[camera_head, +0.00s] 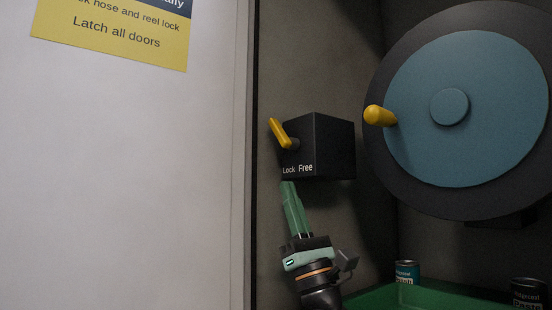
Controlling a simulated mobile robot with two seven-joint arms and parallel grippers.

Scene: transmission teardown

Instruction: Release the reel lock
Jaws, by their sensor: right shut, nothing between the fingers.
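The reel lock is a black box (325,148) on the compartment wall, with "Lock" and "Free" printed along its lower front edge. Its yellow lever (280,132) tilts up and to the left, toward the "Lock" side. My right gripper (288,184) has green fingers, points up and is shut and empty. Its tips are just below the box's lower left corner, under the lever; whether they touch the box I cannot tell. The reel (420,130) is a blue disc with a dark rim and a yellow crank knob (379,116), right of the box. My left gripper is not in view.
A pale door or panel (130,180) fills the left side, with a yellow sign (115,38) at its top. A green tray or shelf (385,298) is at lower right, with a can (407,271) and a darker can (528,292) by it. The wall between gripper and reel is clear.

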